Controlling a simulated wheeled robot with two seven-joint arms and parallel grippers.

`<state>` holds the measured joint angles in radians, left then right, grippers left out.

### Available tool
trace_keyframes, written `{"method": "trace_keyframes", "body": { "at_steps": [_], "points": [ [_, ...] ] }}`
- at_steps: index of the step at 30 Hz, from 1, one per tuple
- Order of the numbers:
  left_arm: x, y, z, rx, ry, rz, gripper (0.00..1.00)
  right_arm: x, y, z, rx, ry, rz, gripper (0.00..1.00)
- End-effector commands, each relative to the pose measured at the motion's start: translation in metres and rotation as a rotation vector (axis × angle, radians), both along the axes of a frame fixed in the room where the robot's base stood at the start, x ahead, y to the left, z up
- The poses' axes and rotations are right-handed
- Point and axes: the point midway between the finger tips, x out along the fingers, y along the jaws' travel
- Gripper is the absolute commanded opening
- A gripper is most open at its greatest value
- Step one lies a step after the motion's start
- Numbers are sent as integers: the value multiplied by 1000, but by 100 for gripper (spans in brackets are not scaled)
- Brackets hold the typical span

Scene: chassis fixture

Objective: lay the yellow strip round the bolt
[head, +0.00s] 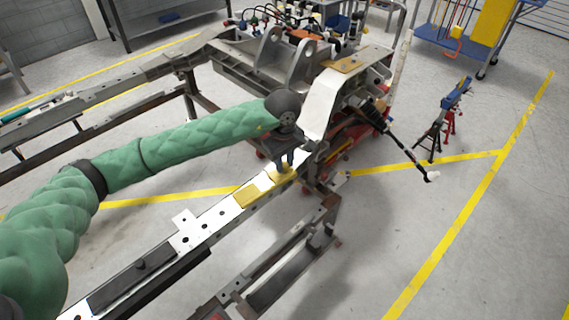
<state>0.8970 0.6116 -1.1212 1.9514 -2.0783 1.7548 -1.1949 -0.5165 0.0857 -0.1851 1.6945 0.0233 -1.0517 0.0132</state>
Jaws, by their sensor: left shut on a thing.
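The yellow strip (252,194) lies along the top of the pale chassis rail (215,222), near the middle of the view. My left gripper (286,164) comes down over the strip's far right end and is shut on it. The fingers and the dark wrist hide part of that end. I cannot make out the bolt; it is too small to tell or hidden by the gripper. My right gripper is not in view.
A large grey bracket (270,58) and a pale curved frame part (322,100) rise just behind my left gripper. A black rod-like part (398,142) sticks out to the right. A lower rail (275,268) runs in front. The floor at the right is mostly clear.

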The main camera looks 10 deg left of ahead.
Motion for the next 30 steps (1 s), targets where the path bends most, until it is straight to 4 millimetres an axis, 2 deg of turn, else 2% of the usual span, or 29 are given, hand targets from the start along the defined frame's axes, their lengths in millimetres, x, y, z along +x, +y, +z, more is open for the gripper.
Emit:
{"method": "trace_keyframes", "body": {
  "at_steps": [18,30],
  "points": [
    [0,1,30,1,-1,-1,0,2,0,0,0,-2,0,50],
    [-2,1,31,2,1,-1,0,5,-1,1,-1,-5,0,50]
  ]
}}
